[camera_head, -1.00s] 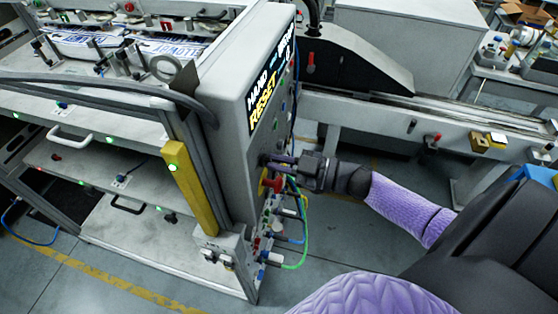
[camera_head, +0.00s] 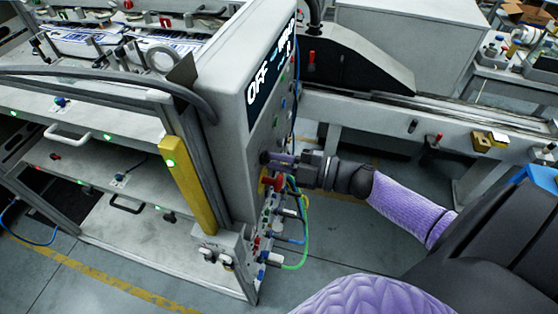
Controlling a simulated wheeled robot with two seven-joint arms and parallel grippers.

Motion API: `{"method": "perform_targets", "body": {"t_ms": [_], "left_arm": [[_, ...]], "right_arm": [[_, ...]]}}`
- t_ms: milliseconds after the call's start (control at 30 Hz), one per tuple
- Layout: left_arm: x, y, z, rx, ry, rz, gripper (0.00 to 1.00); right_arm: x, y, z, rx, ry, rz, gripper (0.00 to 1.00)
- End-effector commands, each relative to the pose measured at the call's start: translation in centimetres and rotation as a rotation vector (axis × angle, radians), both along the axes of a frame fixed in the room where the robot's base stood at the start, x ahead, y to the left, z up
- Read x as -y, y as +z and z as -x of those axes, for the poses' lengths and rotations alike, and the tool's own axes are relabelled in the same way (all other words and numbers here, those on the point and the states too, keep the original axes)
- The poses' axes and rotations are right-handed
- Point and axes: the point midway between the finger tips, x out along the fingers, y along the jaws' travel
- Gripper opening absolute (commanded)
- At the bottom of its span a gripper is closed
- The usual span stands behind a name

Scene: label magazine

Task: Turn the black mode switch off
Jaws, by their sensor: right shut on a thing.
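The black mode switch (camera_head: 264,157) is a small dark knob on the narrow side panel of the grey machine cabinet (camera_head: 228,105). My right gripper (camera_head: 276,159) reaches in from the right and is shut on the switch, so its fingers hide part of it. The display (camera_head: 272,75) above on the same panel shows "OFF" in white letters, with more text beside it that is hard to read. My left gripper is not in view.
Below my right gripper are a red knob on a yellow base (camera_head: 272,181) and several plugged cables (camera_head: 300,215). A yellow post (camera_head: 188,185) stands left of the panel. A conveyor (camera_head: 440,115) runs off to the right. Grey floor is open below.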

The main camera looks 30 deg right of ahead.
Motion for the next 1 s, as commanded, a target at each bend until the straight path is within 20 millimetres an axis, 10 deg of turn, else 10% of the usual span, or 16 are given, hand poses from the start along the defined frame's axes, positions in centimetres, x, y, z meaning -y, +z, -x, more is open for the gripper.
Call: {"method": "perform_targets", "body": {"t_ms": [967,1000], "left_arm": [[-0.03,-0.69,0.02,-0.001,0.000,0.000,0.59],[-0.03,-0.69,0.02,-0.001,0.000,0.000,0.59]], "right_arm": [[-0.05,-0.14,0.05,0.136,0.001,0.161,0.00],[-0.05,-0.14,0.05,0.136,0.001,0.161,0.18]]}}
